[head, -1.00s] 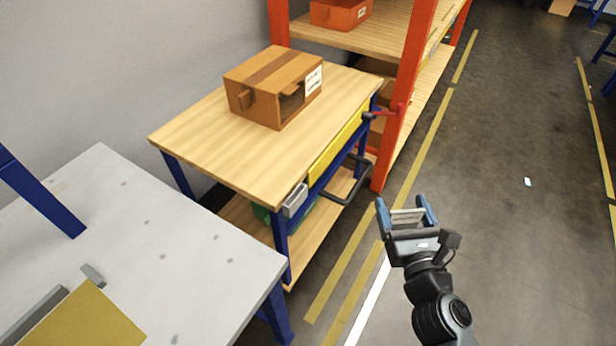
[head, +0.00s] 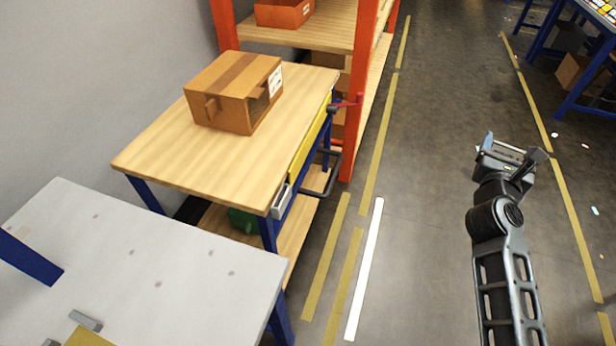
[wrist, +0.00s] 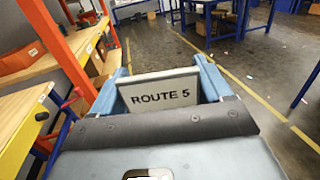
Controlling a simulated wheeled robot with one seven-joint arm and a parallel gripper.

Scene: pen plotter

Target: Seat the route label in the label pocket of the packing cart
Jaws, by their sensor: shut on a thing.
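The route label is a pale plate reading "ROUTE 5" (wrist: 160,95) in the wrist view. It stands between the blue fingers of my gripper (wrist: 161,72), which is shut on it. In the head view my gripper (head: 506,150) is over open floor, well right of the packing cart. The cart (head: 165,155) has a wooden top, blue legs and a black handle. A small grey holder (head: 281,201), which looks like the label pocket, is on the near end of its aisle side. The inside of the holder cannot be made out.
An open cardboard box (head: 225,100) sits on the cart top. A grey table (head: 130,265) stands at the near left. An orange-framed shelf (head: 362,100) is behind the cart. The aisle floor (head: 425,200) between cart and gripper is clear.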

